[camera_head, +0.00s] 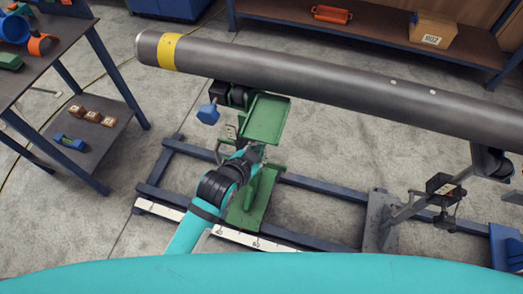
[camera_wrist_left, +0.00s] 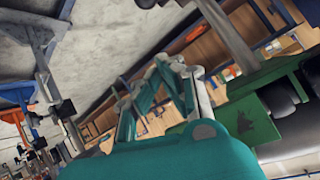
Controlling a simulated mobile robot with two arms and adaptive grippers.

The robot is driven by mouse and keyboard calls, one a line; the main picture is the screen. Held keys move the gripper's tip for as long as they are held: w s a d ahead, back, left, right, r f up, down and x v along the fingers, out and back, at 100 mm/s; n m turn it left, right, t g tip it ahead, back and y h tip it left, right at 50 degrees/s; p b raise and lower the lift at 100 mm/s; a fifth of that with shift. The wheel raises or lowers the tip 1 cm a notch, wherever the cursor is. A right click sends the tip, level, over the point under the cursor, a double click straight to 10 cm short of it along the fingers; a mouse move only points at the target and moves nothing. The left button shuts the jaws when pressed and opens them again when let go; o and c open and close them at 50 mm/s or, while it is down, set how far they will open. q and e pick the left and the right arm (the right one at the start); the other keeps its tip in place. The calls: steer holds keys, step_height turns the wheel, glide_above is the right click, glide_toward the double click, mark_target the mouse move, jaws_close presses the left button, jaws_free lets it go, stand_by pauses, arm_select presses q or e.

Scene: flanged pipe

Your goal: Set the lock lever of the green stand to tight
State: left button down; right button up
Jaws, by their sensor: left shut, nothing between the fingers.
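The green stand (camera_head: 264,120) stands on a blue rail frame under the long grey pipe (camera_head: 300,78), with black rollers at its top. A blue knob-like part (camera_head: 208,113) shows left of its top, and a curved grey piece (camera_head: 221,152) lies lower down. I cannot tell which part is the lock lever or how it is set. My left gripper (camera_head: 251,154) is shut and empty at the stand's near side, overlapping it in the head view; contact cannot be told. In the left wrist view, the gripper (camera_wrist_left: 172,68) has the green stand (camera_wrist_left: 265,100) to its right. My right gripper is out of view.
A second, grey stand (camera_head: 379,222) is on the rail frame (camera_head: 320,190) at the right. A white ruled scale (camera_head: 255,243) runs along the near rail. A table (camera_head: 70,38) with coloured parts is at the left; a shelf (camera_head: 375,38) stands behind the pipe.

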arm_select(q)
steer(key=w+f, duration=0.4)
steer(key=f, duration=0.2)
steer(key=shift+d+f, duration=0.35)
steer(key=shift+f, duration=0.05)
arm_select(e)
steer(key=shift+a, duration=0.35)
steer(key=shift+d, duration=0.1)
arm_select(q)
steer(key=shift+s+f+t+b, duration=0.2)
steer(key=shift+f+t+b, duration=0.1)
steer(key=shift+f+b, duration=0.1)
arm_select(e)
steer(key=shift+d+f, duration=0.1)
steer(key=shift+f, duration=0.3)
arm_select(q)
steer(key=shift+s+a, duration=0.1)
step_height(320, 180, down, 14)
steer(key=s+b, duration=0.2)
steer(key=b, duration=0.4)
steer(key=shift+s+a+t, duration=0.25)
steer(key=shift+a+t, duration=0.15)
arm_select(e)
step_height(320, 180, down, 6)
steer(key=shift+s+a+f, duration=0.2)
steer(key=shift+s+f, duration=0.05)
